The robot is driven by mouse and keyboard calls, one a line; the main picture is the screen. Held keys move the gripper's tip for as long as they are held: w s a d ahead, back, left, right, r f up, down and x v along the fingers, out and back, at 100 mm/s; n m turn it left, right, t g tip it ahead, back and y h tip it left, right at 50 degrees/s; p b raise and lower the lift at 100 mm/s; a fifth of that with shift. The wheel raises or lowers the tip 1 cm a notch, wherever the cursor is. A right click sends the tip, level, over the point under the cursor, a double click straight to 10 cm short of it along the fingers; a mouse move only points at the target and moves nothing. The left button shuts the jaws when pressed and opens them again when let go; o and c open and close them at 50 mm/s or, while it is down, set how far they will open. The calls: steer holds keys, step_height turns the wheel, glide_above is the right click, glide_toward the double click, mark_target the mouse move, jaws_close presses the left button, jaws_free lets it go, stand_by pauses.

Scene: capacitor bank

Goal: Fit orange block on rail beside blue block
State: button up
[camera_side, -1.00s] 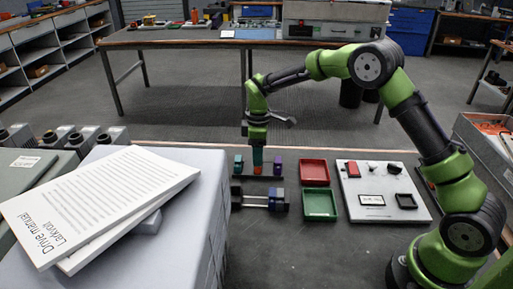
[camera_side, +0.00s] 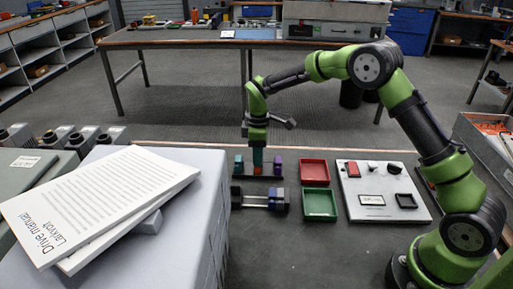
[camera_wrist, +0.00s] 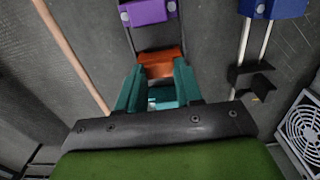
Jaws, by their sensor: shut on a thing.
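My gripper (camera_side: 258,160) points down over the back rail, and its teal fingers also show in the wrist view (camera_wrist: 158,88). It is shut on the orange block (camera_wrist: 160,63), which is mostly hidden in the side view. The orange block is in line with the back rail (camera_wrist: 130,40), apart from the purple block (camera_wrist: 148,12) at that rail's end. I cannot tell whether it touches the rail. The blue block (camera_side: 279,199) is on the right end of the separate front rail (camera_side: 256,201), and also shows in the wrist view (camera_wrist: 272,8).
A teal block (camera_side: 239,165) stands at the back rail's left end. A dark block (camera_side: 237,196) is at the front rail's left. Red (camera_side: 314,171) and green (camera_side: 320,204) trays and a white panel (camera_side: 383,207) stand right. Manuals (camera_side: 100,200) lie on a grey box left.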

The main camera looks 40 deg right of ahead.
steer(key=shift+r, duration=3.55)
steer(key=s+a+r, duration=0.2)
steer(key=s+a, duration=0.3)
steer(key=a, duration=0.1)
steer(key=shift+s+a+f, duration=0.3)
steer(key=shift+s+f, duration=0.65)
steer(key=shift+f, duration=0.25)
steer(key=shift+s+a+f, duration=0.3)
steer(key=shift+s+f, duration=0.6)
steer(key=shift+f, duration=0.35)
steer(key=shift+s+a+f, duration=0.3)
steer(key=shift+s+f, duration=0.65)
steer(key=shift+f, duration=0.25)
steer(key=shift+f, duration=0.4)
steer(key=shift+f, duration=0.2)
